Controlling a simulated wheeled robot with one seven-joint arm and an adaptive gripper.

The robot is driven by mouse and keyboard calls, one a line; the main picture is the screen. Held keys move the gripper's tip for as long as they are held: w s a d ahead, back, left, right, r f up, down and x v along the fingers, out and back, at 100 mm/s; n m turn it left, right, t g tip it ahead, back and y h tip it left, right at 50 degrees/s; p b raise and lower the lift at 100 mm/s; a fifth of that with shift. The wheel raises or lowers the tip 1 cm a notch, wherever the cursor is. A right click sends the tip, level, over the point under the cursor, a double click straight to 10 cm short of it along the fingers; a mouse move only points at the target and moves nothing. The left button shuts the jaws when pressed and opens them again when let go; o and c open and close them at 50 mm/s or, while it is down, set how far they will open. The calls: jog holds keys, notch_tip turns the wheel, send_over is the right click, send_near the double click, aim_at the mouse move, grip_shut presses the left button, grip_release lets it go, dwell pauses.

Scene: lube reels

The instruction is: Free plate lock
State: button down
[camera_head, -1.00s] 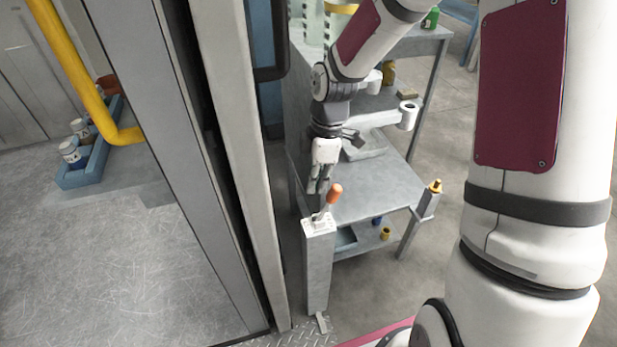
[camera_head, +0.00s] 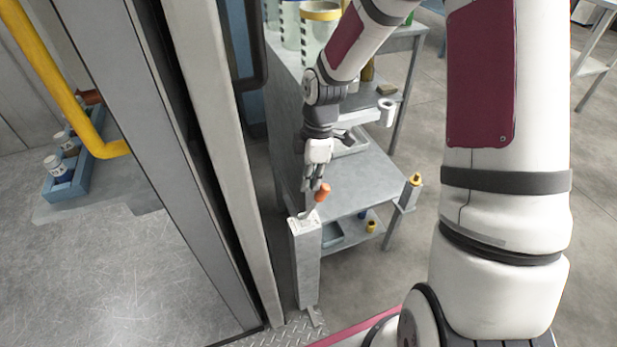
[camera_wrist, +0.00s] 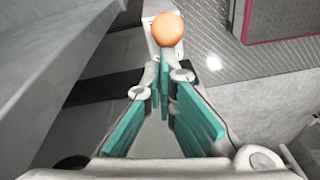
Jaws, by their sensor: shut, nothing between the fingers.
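A short lever with an orange knob (camera_head: 322,192) stands tilted to the right on top of a grey post (camera_head: 306,262) with a white label plate (camera_head: 304,222). My gripper (camera_head: 313,187) points down just left of the knob, its fingers together and empty. In the wrist view, the orange knob (camera_wrist: 167,28) shows just beyond the closed fingertips (camera_wrist: 162,68), with teal pads on the fingers. I cannot tell whether the fingertips touch the lever. The lever's lower part is mostly hidden in the wrist view.
A grey shelf cart (camera_head: 362,185) stands behind the post, with a yellow-topped peg (camera_head: 415,180) at its corner. A tall door frame (camera_head: 235,160) runs close on the left. A blue tray with cans (camera_head: 68,182) lies beyond it. Floor to the right is open.

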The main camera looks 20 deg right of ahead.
dwell(0.3)
jog(key=a+r+p, duration=0.2)
jog(key=a, duration=0.3)
jog(key=s+d+r+m+t+h+p, duration=0.1)
jog(key=s+d+r+m+p, duration=0.15)
jog(key=r, duration=0.75)
jog(key=s+d+r+m+h+p, duration=0.1)
jog(key=s+r+p, duration=0.2)
jog(key=r, duration=0.7)
jog(key=s+r+m+t+p, duration=0.2)
jog(key=s+r+m+p, duration=0.2)
jog(key=s+r, duration=0.5)
jog(key=s+r+m+t+p, duration=0.1)
jog(key=s+r+m+p, duration=0.3)
jog(key=s+r+m, duration=0.4)
jog(key=s+r, duration=0.1)
jog(key=s, duration=0.6)
jog(key=shift+d+r+t, duration=0.35)
jog(key=shift+t, duration=0.05)
